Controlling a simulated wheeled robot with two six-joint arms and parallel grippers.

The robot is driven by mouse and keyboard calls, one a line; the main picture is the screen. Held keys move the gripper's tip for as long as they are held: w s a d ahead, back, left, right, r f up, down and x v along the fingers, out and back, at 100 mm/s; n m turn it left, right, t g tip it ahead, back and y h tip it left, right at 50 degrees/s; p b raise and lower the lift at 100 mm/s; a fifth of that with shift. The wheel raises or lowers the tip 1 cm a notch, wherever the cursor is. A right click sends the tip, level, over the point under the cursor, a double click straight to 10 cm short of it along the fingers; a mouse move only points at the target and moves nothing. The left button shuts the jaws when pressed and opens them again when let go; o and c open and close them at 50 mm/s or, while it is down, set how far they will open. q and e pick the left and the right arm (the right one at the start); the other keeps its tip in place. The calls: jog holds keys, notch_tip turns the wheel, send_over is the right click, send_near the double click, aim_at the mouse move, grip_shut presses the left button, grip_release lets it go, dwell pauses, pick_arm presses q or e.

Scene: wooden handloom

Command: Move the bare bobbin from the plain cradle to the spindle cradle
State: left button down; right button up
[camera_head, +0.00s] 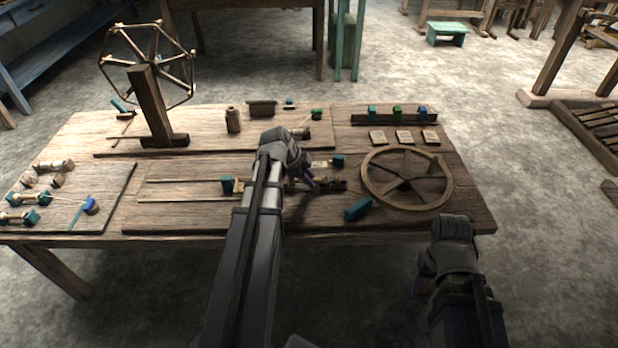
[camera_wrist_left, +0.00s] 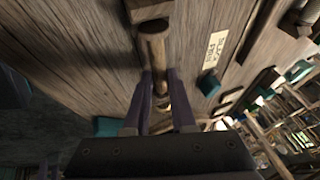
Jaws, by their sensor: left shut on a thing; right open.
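My left gripper (camera_head: 306,182) reaches down over the middle of the table. In the left wrist view its purple fingers (camera_wrist_left: 159,76) are shut around a bare, round wooden piece, which looks like the bare bobbin (camera_wrist_left: 153,48). A wooden block (camera_wrist_left: 150,9) lies at its far end; I cannot tell whether they touch. In the head view a dark wooden holder (camera_head: 334,184) sits just right of the fingers. I cannot tell which cradle it is. My right gripper (camera_head: 424,282) is open and empty in front of the table, its fingers partly hidden.
A spoked wheel (camera_head: 376,194) lies right of the left gripper, with a teal block (camera_head: 357,208) before it. Another teal block (camera_head: 338,161) is behind the gripper beside a label (camera_wrist_left: 217,45). Long rails (camera_head: 185,181) extend left. A yarn winder (camera_head: 149,95) stands at back left.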

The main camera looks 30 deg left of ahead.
pick_arm(q)
jog(key=shift+f, duration=0.2)
jog(key=c, duration=0.7)
grip_release()
jog(key=shift+r, duration=0.15)
jog(key=p+v, duration=0.6)
jog(key=v, duration=0.1)
jog(key=shift+s+r+p, duration=0.2)
jog(key=shift+p, duration=0.2)
